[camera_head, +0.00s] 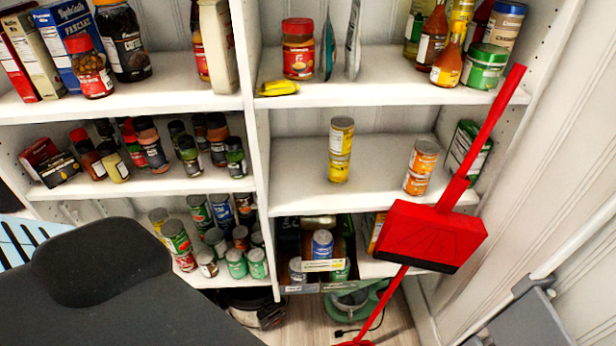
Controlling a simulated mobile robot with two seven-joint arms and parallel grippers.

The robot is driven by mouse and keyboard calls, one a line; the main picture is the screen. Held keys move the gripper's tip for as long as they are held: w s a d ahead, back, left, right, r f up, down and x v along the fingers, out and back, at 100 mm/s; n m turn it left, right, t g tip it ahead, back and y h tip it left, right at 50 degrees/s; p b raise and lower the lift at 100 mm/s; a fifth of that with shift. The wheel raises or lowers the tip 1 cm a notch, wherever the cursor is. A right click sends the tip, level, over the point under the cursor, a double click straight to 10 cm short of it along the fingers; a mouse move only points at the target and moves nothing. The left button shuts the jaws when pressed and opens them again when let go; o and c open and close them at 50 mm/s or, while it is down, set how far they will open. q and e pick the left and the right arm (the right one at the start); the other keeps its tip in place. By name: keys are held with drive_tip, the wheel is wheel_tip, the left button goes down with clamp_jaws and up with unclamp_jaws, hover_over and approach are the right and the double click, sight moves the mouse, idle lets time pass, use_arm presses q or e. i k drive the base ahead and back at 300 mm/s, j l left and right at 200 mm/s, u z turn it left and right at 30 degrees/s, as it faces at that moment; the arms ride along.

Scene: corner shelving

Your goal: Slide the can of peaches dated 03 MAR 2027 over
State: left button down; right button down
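A stack of orange-labelled cans (421,166) stands upright on the right middle shelf (300,194), near its right end. A stack of yellow-labelled cans (341,150) stands on the same shelf, left of the orange stack with a gap between. I cannot read any label or date, so I cannot tell which can is the peaches can dated 03 MAR 2027. Neither of my grippers is in view.
A red long-handled dustpan (435,235) leans across the shelf's right front, close to the orange cans. Several cans crowd the lower left shelf (215,283). The middle shelf is bare left of the yellow cans.

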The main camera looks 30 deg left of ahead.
sight(338, 168)
drive_tip(key=u, duration=1.2)
drive_tip(key=i, duration=0.6)
